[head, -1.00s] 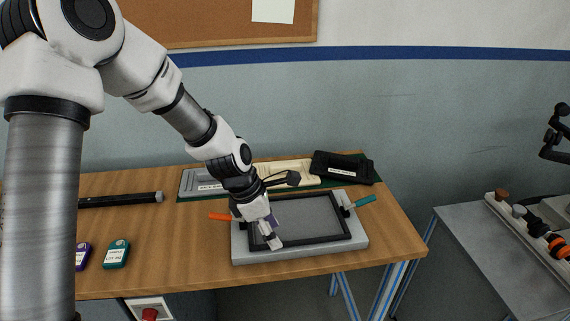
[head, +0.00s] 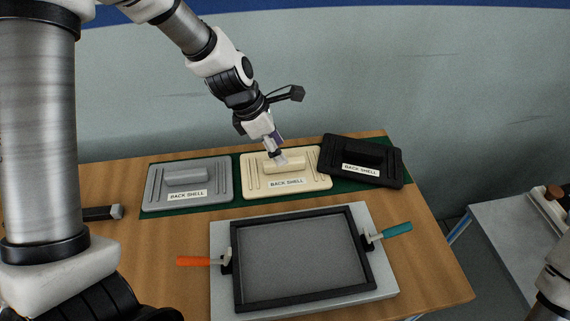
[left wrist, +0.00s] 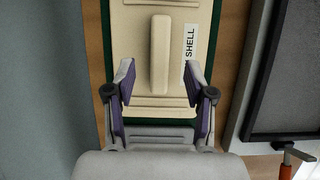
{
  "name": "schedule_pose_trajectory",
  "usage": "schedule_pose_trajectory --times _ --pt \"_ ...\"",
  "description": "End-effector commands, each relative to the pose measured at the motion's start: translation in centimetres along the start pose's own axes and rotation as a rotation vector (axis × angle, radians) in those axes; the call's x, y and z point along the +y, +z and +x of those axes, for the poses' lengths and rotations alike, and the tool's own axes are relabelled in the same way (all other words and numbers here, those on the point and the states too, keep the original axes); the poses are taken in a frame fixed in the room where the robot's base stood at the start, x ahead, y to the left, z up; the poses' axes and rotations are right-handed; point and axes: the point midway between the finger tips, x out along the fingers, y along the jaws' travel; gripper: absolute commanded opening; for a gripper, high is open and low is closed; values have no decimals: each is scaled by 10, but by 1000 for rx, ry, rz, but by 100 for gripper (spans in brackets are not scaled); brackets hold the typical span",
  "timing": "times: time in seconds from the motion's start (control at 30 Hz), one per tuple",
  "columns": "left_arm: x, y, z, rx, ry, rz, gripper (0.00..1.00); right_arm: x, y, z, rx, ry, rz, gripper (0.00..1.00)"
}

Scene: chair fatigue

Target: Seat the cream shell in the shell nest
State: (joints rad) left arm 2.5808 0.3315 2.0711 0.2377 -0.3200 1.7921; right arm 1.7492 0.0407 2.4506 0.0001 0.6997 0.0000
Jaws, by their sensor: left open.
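The cream shell (head: 286,183) lies flat on a green mat at the back of the table, between a grey and a black shell. It has a raised bar and a "BACK SHELL" label. My left gripper (head: 278,158) is open above the raised bar. In the left wrist view the cream shell (left wrist: 176,60) lies ahead of the open fingers (left wrist: 161,90), with the bar between them in the picture. The shell nest, a black frame (head: 300,258) with a grey inside on a light base, is empty at the front. My right gripper is not in view.
The grey shell (head: 187,184) and the tilted black shell (head: 361,161) flank the cream one on the green mat (head: 236,198). An orange-handled clamp (head: 195,261) and a teal-handled clamp (head: 396,230) stand at the nest's sides. A dark bar (head: 103,213) lies at left.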

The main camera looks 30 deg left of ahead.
Motion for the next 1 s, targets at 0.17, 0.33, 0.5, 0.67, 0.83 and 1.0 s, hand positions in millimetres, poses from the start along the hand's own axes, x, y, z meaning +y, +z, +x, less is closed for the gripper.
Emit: schedule_pose_trajectory --times 0.17,0.33,0.5,0.67,0.83,1.0 --pt "-4 -4 36 3 0 0 54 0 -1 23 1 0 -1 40" --pt "-3 -2 53 0 1 0 54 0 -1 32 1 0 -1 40" --pt "-4 -1 51 0 0 0 54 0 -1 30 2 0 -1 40" --pt "-4 -2 52 0 0 0 54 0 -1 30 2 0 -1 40" --pt "-4 -2 52 0 0 0 22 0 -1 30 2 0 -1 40" --pt "-4 -2 53 1 -1 0 0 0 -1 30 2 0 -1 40"
